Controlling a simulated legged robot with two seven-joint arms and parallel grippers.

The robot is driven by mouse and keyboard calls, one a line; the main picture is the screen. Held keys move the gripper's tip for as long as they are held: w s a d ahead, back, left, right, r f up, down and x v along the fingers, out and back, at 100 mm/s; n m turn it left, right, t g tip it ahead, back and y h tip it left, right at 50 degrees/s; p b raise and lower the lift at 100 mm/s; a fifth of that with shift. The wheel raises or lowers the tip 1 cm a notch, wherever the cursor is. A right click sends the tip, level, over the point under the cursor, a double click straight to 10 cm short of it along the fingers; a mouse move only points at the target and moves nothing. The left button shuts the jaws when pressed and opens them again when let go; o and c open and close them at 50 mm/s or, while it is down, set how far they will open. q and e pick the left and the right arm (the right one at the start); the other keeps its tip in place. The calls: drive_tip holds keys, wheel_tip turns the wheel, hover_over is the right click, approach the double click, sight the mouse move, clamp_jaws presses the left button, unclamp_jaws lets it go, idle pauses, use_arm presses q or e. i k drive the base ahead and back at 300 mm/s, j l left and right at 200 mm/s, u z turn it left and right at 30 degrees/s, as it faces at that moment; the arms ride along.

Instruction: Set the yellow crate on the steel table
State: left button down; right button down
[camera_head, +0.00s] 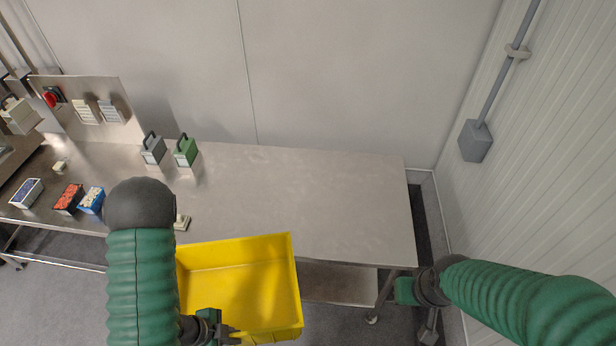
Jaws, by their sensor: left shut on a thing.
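The yellow crate (240,290) is open at the top and looks empty. It is in the lower middle of the head view, and its far rim overlaps the front edge of the steel table (300,195) in the picture. My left gripper (222,330) is shut on the crate's near side, and my green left arm hides the crate's left part. My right gripper (430,325) is apart from the crate, low on the right beyond the table's right end; its jaws are too small and dark to judge.
The table's middle and right are bare. On its left are a grey caddy (153,148), a green caddy (186,150), a red-filled box (68,198), a blue box (91,201) and a small pale block (182,222). A ribbed wall (550,150) stands close on the right.

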sight(280, 200)
drive_tip(key=i, duration=1.05)
